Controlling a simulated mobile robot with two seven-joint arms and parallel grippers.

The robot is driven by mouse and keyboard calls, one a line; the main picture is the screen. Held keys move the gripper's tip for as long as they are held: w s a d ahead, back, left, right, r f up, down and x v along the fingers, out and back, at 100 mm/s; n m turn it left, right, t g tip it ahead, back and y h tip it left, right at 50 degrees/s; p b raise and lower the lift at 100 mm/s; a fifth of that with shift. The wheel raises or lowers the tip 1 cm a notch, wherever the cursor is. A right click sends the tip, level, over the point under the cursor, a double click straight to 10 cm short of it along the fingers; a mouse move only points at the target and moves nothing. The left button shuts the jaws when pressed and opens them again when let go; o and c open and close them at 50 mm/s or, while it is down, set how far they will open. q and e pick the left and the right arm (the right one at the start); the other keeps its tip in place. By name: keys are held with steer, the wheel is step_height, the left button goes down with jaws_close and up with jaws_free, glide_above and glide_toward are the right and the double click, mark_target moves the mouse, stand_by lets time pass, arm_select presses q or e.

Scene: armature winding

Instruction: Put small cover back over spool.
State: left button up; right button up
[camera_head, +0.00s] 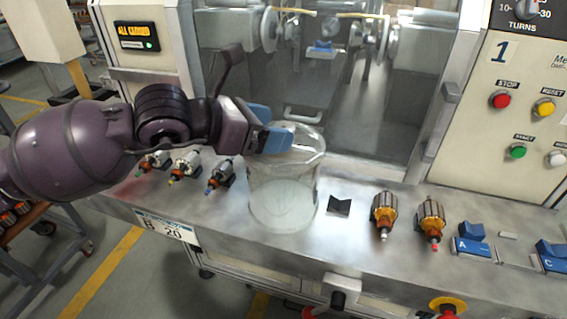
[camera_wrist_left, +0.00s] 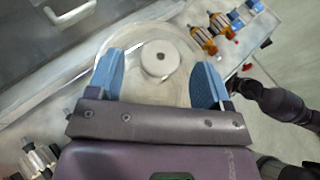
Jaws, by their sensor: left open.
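A clear cylindrical cover (camera_head: 284,185) stands upright on the metal bench in front of the machine's window. A pale disc shows through its lower part; I cannot tell if it is the spool or the base. My left gripper (camera_head: 268,126) comes in from the left at the cover's upper rim. In the left wrist view the blue fingers (camera_wrist_left: 160,72) are spread wide, one on each side of the round clear cover (camera_wrist_left: 142,88). A white round piece with a small dark hole (camera_wrist_left: 159,60) shows between them. Contact with the wall is unclear.
Copper-wound armatures (camera_head: 384,213) and blue blocks (camera_head: 472,240) stand right of the cover, with a small black V-shaped holder (camera_head: 339,206) closer. Several armatures (camera_head: 219,175) lie left, below my arm. The machine window (camera_head: 350,90) and control panel (camera_head: 520,110) stand behind.

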arm_select(q)
steer(key=shift+x, duration=1.1)
jaws_close()
